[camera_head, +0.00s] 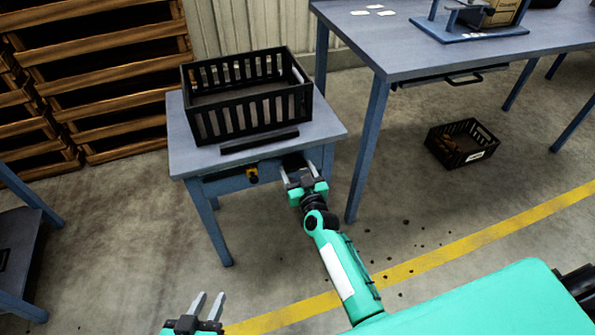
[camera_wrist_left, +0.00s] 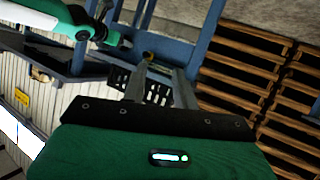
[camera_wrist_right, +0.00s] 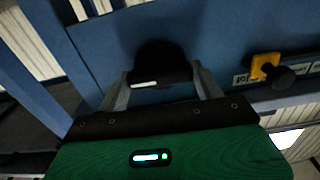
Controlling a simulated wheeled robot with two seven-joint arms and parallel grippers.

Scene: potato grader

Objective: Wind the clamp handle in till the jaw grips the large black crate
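The large black crate (camera_head: 247,112) sits upright on a small blue table (camera_head: 322,128). A long black bar (camera_head: 260,143), seemingly the clamp jaw, lies along the crate's front side, with a narrow strip of tabletop apparently between them. The dark round clamp handle (camera_wrist_right: 160,62) is on the table's front side. My right gripper (camera_head: 302,178) is at that side, and in the right wrist view its fingers (camera_wrist_right: 161,72) stand on either side of the handle, very close to it. Whether they press on it is unclear. My left gripper (camera_head: 207,305) is open, empty and low, away from the table.
A yellow fitting with a black knob (camera_wrist_right: 265,67) is on the table front beside the handle. A larger blue table (camera_head: 420,50) stands right, with a small black crate (camera_head: 462,143) on the floor below. Wooden pallets (camera_head: 100,70) are stacked left.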

